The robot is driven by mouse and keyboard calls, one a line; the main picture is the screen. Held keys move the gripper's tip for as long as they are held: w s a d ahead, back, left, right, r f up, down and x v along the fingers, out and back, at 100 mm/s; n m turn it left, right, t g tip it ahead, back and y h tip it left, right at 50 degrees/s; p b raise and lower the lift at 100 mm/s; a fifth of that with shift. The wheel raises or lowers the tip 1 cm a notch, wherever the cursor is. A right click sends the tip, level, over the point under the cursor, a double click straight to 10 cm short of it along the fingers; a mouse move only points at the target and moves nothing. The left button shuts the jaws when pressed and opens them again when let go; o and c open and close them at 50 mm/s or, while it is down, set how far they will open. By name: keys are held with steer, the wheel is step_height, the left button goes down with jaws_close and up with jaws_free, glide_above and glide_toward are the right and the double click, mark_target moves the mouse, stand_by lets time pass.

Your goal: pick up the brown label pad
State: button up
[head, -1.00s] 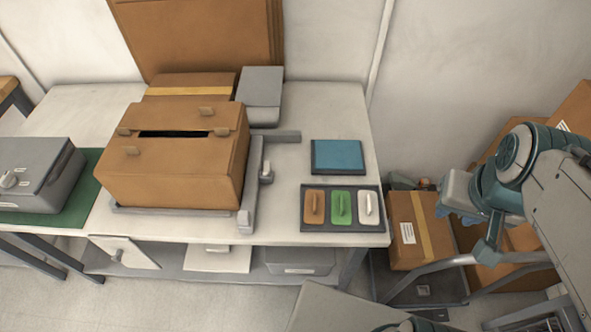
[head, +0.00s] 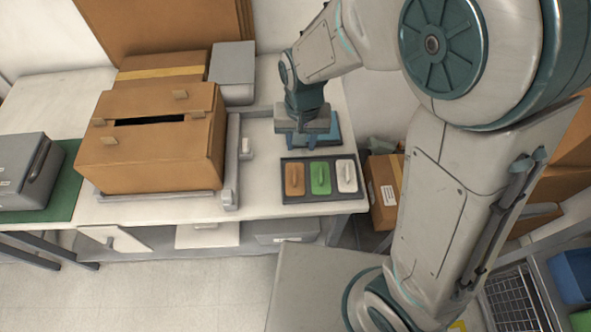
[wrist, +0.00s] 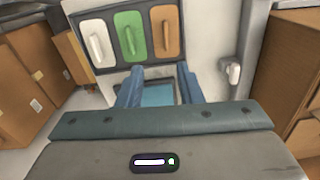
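The brown label pad (head: 295,180) lies at the left end of a dark tray (head: 322,199), beside a green and a white pad, each with a raised handle. In the wrist view the brown pad (wrist: 166,32) is at the right end of the row, uncovered. My gripper (head: 307,145) is above the blue flat box, behind the tray. In the wrist view its two blue fingers (wrist: 160,84) are apart with nothing held between them; the blue box shows below. The gripper is apart from the brown pad.
The green pad (head: 320,178) and white pad (head: 346,175) sit close beside the brown one. The blue box (head: 331,127) is partly hidden by my gripper. A large slotted cardboard box (head: 150,152) and a grey bracket (head: 231,165) stand left of the tray.

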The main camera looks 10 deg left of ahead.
steer(key=a, duration=0.1)
glide_above(295, 174)
step_height(295, 174, down, 9)
steer(key=shift+s+d+f, duration=0.1)
steer(key=shift+s+f, duration=0.05)
steer(key=shift+f, duration=0.05)
steer(key=shift+f+p, duration=0.65)
steer(key=shift+f, duration=2)
jaws_close()
